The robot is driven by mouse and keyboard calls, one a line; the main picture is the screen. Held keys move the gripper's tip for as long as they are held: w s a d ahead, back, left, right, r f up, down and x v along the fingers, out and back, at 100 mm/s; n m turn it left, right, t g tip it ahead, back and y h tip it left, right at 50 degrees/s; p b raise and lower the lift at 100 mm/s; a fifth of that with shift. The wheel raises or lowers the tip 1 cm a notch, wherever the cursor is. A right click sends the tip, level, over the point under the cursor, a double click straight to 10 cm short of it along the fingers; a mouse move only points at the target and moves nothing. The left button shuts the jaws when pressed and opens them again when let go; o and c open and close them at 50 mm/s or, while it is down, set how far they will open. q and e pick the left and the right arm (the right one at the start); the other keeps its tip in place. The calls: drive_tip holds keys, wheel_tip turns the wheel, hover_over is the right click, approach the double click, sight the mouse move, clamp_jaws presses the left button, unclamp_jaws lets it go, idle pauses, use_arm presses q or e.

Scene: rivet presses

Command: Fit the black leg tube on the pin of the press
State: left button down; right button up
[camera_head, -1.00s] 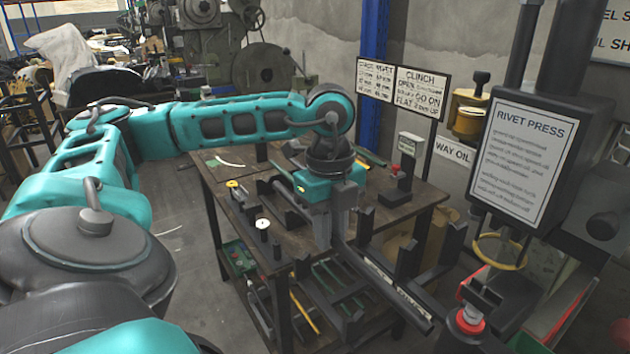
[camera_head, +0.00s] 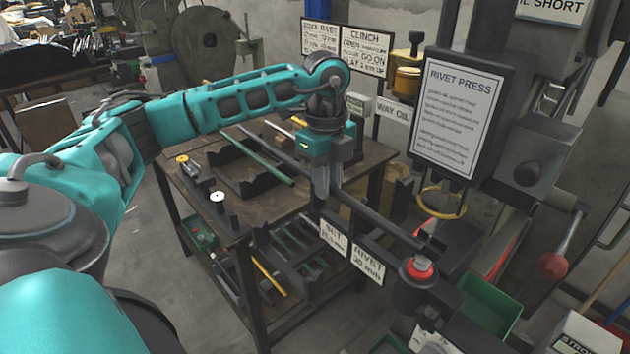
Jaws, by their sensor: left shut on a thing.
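My right gripper is not in view.
The work table (camera_head: 275,205) holds a green tube (camera_head: 258,152), dark racks and two small spools. A green bin (camera_head: 488,308) and a red-knobbed lever (camera_head: 553,264) are right of the post.

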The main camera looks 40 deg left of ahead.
use_arm(q)
drive_tip(key=shift+w+d+p, duration=0.15)
drive_tip(key=shift+w+p, duration=0.15)
drive_tip(key=shift+w, duration=1)
drive_tip(key=shift+w+d+p, duration=0.1)
drive_tip(key=shift+w+p, duration=0.15)
drive_tip(key=shift+w, duration=1)
drive_tip(key=shift+p, duration=0.4)
drive_tip(key=shift+f+b, duration=0.7)
drive_tip(key=shift+f, duration=0.85)
drive_tip(key=c, duration=1)
unclamp_jaws()
drive_tip(key=shift+o, duration=0.2)
drive_tip(key=shift+r, duration=0.15)
